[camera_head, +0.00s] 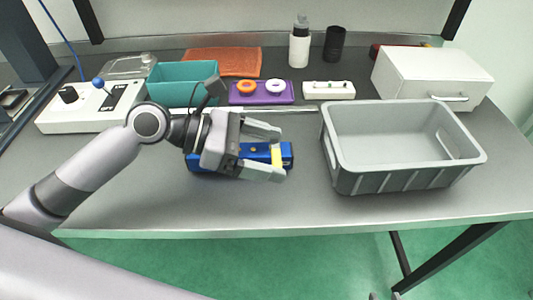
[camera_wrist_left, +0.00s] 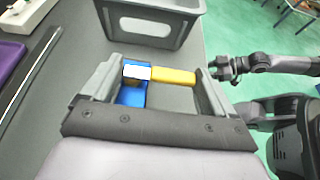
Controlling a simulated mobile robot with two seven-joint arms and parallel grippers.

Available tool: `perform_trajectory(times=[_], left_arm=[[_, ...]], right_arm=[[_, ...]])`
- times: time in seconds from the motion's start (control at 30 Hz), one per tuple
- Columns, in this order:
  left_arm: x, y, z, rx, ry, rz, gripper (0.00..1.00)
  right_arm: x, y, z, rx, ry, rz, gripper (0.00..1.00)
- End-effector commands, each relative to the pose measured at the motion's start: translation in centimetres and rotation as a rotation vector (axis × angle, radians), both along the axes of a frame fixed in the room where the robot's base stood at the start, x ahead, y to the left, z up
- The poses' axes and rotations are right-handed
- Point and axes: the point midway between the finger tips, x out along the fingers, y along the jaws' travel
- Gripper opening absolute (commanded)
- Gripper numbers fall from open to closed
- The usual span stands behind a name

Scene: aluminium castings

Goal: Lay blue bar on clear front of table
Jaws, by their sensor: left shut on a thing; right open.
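The blue bar (camera_head: 248,152) has a yellow part (camera_head: 277,157) near its right end. It is over the middle of the grey table (camera_head: 130,200), left of the grey bin. My left gripper (camera_head: 276,152) is shut on it, with one finger on its far side and one on its near side. In the left wrist view the blue bar (camera_wrist_left: 132,94) and its yellow part lie between the fingers. The gripper hides part of the bar, and I cannot tell if it touches the table. My right gripper (camera_wrist_left: 222,68) is open and empty at the right of the wrist view.
The grey bin (camera_head: 400,185) stands right of the bar. A teal bin (camera_head: 183,84), purple tray (camera_head: 261,98), white control box (camera_head: 85,118) and white case (camera_head: 432,75) are behind. The table's front strip is clear up to its edge.

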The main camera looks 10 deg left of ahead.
Motion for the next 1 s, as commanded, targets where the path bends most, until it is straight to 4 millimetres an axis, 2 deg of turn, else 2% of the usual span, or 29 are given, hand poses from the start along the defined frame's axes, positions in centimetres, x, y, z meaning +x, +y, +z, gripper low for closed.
perform_trajectory(times=[0.1,0.43,0.47,0.5,0.8,1.0], left_arm=[[0.0,0.0,-0.7,-0.003,-0.002,0.001,0.48],[0.0,0.0,-0.8,-0.003,-0.001,0.001,0.48],[0.0,0.0,-0.9,-0.002,-0.001,0.001,0.94],[0.0,0.0,-0.9,-0.002,-0.001,0.001,1.0],[0.0,0.0,-0.6,0.0,-0.002,0.0,1.0],[-0.7,2.5,0.3,0.002,0.0,0.004,1.0]], right_arm=[[0.0,0.0,-0.2,0.0,0.0,0.0,0.43],[0.0,0.0,0.1,-0.001,0.0,0.001,0.43],[0.0,0.0,0.1,0.0,0.0,0.0,0.43],[0.0,0.0,0.0,-0.001,0.0,0.001,0.43],[0.0,0.0,-0.3,-0.001,0.0,0.001,0.43],[0.0,0.0,-0.2,-0.001,0.0,0.001,0.43]])
